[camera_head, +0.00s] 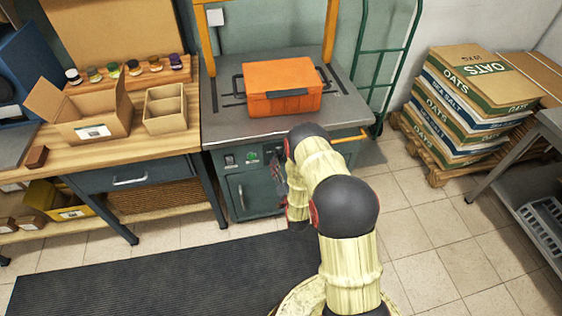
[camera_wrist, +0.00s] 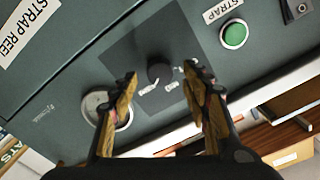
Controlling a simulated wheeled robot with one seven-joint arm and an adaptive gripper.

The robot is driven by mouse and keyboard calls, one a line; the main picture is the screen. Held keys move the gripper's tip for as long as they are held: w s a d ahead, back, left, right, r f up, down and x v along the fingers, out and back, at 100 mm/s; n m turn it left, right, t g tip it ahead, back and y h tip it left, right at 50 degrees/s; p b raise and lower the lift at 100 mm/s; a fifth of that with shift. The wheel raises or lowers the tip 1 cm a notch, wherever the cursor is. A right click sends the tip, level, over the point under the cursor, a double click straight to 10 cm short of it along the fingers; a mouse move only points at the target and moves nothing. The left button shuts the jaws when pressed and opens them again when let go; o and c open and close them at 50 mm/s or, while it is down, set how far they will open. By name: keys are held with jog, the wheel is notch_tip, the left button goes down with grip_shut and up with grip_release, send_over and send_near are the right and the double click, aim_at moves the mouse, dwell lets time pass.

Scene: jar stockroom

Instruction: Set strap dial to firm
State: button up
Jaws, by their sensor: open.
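The strap dial is a small black knob (camera_wrist: 160,73) on a dark square plate in the wrist view. Small white markings sit beside and below it, too blurred to read, and I cannot tell its setting. My gripper (camera_wrist: 160,76) is open, with one finger on each side of the dial in the picture; I cannot tell whether either touches it. In the head view the dial is hidden behind my arm, at the front panel of the grey-green strapping machine (camera_head: 225,130).
A green button (camera_wrist: 233,34) labelled STRAP and a round silver fitting (camera_wrist: 95,103) flank the dial. An orange case (camera_head: 265,82) rests on the machine top. A wooden bench (camera_head: 100,150) stands left; stacked oats and sea salt sacks (camera_head: 470,100) stand right.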

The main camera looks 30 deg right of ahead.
jog(key=v, duration=0.9)
jog(key=shift+s, duration=0.3)
